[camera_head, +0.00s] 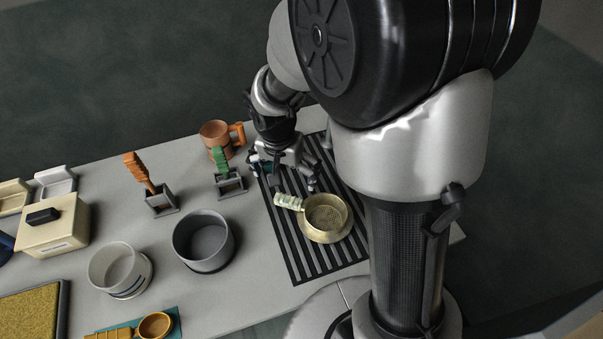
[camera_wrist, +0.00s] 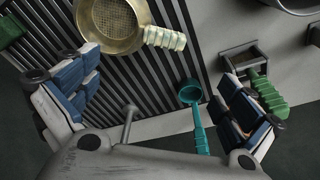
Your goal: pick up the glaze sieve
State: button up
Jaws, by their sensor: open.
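The glaze sieve is a brass-coloured round bowl (camera_head: 326,218) with a mesh bottom and a pale green ribbed handle (camera_head: 288,202). It sits on the dark slatted rack, its handle pointing left in the head view. In the wrist view the sieve bowl (camera_wrist: 112,22) is at the top, cut by the frame edge, with its handle (camera_wrist: 164,38) pointing right. My gripper (camera_head: 286,178) is open and empty, above the rack just beyond the sieve. In the wrist view its blue-padded fingers (camera_wrist: 160,103) are wide apart, and the sieve lies beyond them, not between them.
A teal ladle (camera_wrist: 194,105) shows between the fingers in the wrist view. Left of the slatted rack (camera_head: 291,246) stand a green-handled brush in a holder (camera_head: 230,185), an orange mug (camera_head: 217,136), a grey bowl (camera_head: 204,240) and a pale bowl (camera_head: 119,270). Bare table lies between them.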

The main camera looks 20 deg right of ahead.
aim_at(290, 200)
jog(key=f+b, duration=0.2)
jog(key=f, duration=0.3)
jog(key=w+d+f+b, duration=0.1)
jog(key=f+b, duration=0.1)
jog(key=f, duration=0.3)
jog(key=w+f+b, duration=0.1)
jog(key=f+b, duration=0.1)
jog(key=f, duration=0.4)
jog(key=shift+d+f, duration=0.1)
jog(key=shift+d, duration=0.05)
jog(key=shift+s, duration=0.1)
jog(key=c, duration=1.6)
